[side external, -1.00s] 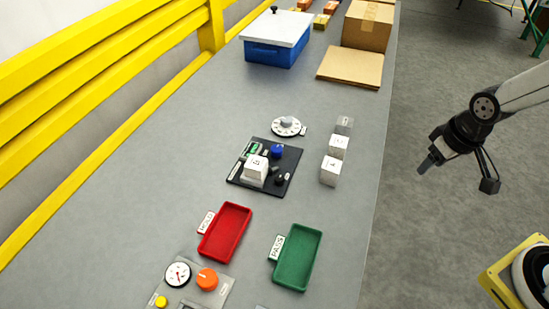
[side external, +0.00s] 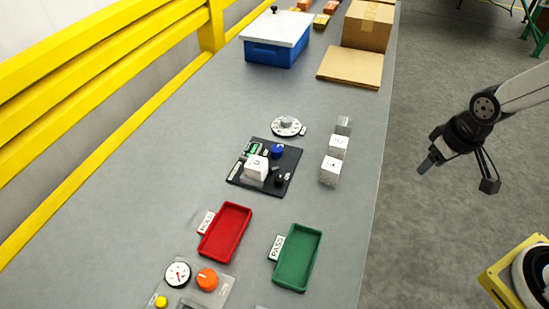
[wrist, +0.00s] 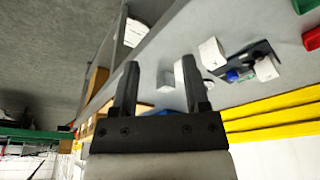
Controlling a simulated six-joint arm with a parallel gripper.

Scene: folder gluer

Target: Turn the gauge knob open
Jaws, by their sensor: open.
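A grey panel (side external: 215,297) at the bottom left of the side view carries a white round gauge (side external: 177,275). An orange knob (side external: 207,279) is right of the gauge, and a yellow button (side external: 161,301) is below it. The panel is cut off by the frame's lower edge. My gripper (side external: 428,164) hangs over the floor right of the table, well apart from the knob. In the wrist view my gripper (wrist: 160,75) has its two fingers spread with nothing held between them. The orange knob does not show in the wrist view.
A red tray (side external: 225,232) and a green tray (side external: 297,258) lie near the panel. A black board (side external: 236,179) with a white block and blue knob, a white dial (side external: 286,126) and white cubes (side external: 330,170) stand farther up. A yellow rail (side external: 120,105) runs along the left.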

